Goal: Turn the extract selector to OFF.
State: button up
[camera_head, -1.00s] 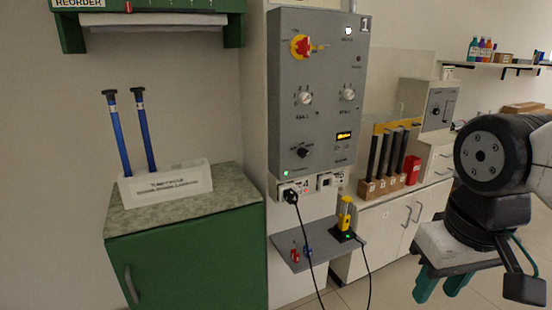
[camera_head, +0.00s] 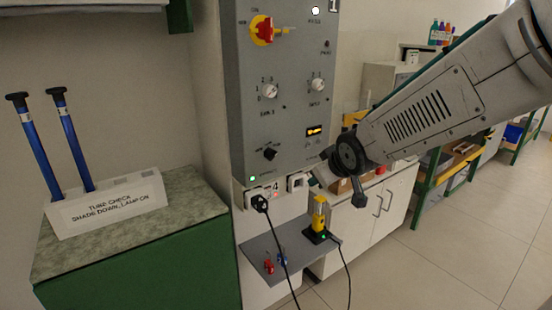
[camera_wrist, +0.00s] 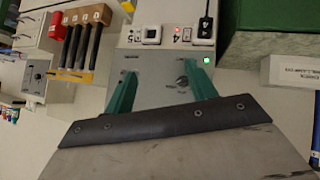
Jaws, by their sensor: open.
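A grey control panel (camera_head: 285,95) hangs on the wall. A black selector knob (camera_head: 269,154) sits at its lower left, above a green lamp; its lettering is too small to read, so I cannot confirm it is the extract selector. It also shows in the upside-down wrist view, the black knob (camera_wrist: 183,81) lying between my fingers' lines, its pointer position unclear. My gripper (camera_wrist: 168,68) is open and empty, its teal fingers pointing toward the panel's lower edge, apparently apart from the knob. In the head view my arm mostly hides the gripper, right of the panel's bottom.
A red-and-yellow switch (camera_head: 264,30) and two pale dials (camera_head: 269,90) sit higher on the panel. Below are sockets with a black plug (camera_head: 260,203) and hanging cable. A grey shelf (camera_head: 262,252) juts out, holding a yellow device (camera_head: 319,215). A green cabinet stands left.

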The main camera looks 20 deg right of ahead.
jog(key=w+a+f+n+t+y, duration=0.1)
jog(key=w+f+n+t+y, duration=0.15)
jog(key=w, duration=0.55)
jog(key=n+t+y, duration=0.3)
jog(key=t+y, duration=0.1)
jog(key=t, duration=0.1)
send_near(274, 157)
jog(key=w, duration=0.1)
jog(key=x, duration=0.7)
jog(key=shift+w+a, duration=0.3)
jog(key=shift+r, duration=0.1)
jog(key=shift+n, duration=0.25)
jog(key=c, duration=1)
